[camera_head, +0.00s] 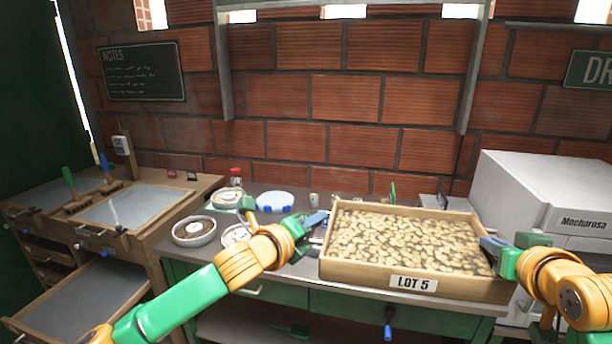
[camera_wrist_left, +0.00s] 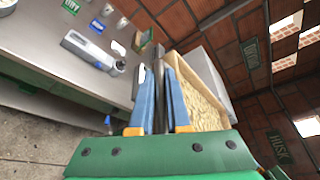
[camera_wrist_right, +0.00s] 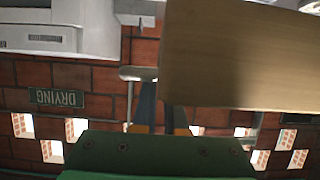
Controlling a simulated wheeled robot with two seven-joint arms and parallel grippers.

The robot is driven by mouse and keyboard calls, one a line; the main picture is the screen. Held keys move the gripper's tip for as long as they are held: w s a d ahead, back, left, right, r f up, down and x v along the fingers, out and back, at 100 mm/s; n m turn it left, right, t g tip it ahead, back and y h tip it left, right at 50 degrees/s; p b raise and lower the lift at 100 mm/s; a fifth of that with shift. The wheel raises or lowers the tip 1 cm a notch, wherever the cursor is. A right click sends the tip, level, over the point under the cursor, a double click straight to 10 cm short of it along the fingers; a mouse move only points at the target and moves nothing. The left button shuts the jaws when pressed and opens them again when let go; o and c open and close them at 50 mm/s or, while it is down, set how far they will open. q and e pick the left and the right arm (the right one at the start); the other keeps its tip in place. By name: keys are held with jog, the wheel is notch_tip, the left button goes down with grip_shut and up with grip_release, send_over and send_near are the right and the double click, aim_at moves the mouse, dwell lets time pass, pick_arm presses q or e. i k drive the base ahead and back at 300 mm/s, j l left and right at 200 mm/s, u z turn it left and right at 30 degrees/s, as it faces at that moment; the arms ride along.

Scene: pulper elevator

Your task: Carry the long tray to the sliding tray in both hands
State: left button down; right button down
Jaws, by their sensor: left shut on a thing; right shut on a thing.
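The long tray (camera_head: 365,270) is a wooden tray labelled LOT 5, full of pale beans, over the right part of the metal bench. I cannot tell whether its underside touches the bench. A pulled-out tray with a grey bed (camera_head: 85,295), apparently the sliding tray, juts from the wooden station at lower left.
A white Mocharosa machine (camera_head: 520,190) stands close on the right. The wooden station (camera_head: 140,215) has blue and green handles. A brick wall closes the back.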

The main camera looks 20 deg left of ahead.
aim_at(78, 312)
jog(key=j, duration=1.45)
jog(key=k+j, duration=0.15)
jog(key=j, duration=2.75)
jog(key=k+j, duration=0.15)
jog(key=j, duration=1.3)
